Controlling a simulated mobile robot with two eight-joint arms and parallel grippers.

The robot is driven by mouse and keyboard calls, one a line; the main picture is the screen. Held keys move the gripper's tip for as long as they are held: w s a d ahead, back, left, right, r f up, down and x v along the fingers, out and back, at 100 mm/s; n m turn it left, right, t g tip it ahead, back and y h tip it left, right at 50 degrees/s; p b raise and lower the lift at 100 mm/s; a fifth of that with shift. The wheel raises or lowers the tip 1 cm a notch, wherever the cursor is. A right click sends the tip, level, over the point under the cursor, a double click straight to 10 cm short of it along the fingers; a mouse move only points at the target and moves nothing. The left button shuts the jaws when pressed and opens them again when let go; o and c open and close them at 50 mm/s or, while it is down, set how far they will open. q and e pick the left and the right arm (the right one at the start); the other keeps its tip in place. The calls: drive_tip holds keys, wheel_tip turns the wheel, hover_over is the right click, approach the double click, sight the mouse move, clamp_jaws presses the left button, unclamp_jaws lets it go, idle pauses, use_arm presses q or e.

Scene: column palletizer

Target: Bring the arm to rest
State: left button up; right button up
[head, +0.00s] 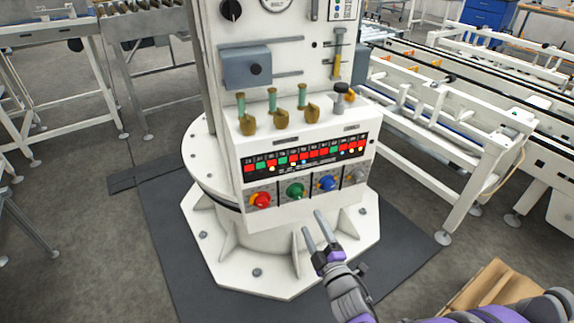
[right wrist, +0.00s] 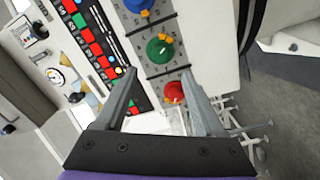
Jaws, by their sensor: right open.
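My right gripper (head: 313,223) is open and empty in front of the white control column (head: 278,240), just below its knob row. It also shows in the right wrist view (right wrist: 158,80), with its two fingers spread. The red knob (right wrist: 174,92) appears between the fingers there, with the green knob (right wrist: 160,50) beyond; I cannot tell the exact gap to them. In the head view the red knob (head: 260,200), green knob (head: 296,190) and blue knob (head: 328,183) sit in a row on the panel. My right arm comes in from the lower right. My left gripper is out of view.
Brass-coloured levers (head: 281,118) stick out above the lit label panel (head: 305,152). A conveyor frame (head: 460,150) stands at the right, and roller conveyors (head: 150,22) at the back left. A cardboard box (head: 490,284) lies at the lower right.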

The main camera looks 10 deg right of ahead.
drive_tip(key=s+f+m+g+h, duration=0.1)
drive_tip(key=s+f+m+g, duration=0.2)
drive_tip(key=s+m+g, duration=0.7)
drive_tip(key=s+f+m+g+h, duration=0.1)
drive_tip(key=s+f+m+g, duration=0.3)
drive_tip(key=s, duration=1.2)
use_arm(q)
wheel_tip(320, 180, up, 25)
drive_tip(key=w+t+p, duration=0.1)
drive_tip(key=p, duration=2)
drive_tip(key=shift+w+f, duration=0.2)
use_arm(e)
wheel_tip(320, 180, up, 25)
drive_tip(key=t, duration=0.1)
drive_tip(key=shift+w+a, duration=0.4)
drive_tip(key=shift+w, duration=0.05)
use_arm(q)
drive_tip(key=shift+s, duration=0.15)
use_arm(e)
drive_tip(key=shift+s+f, duration=0.1)
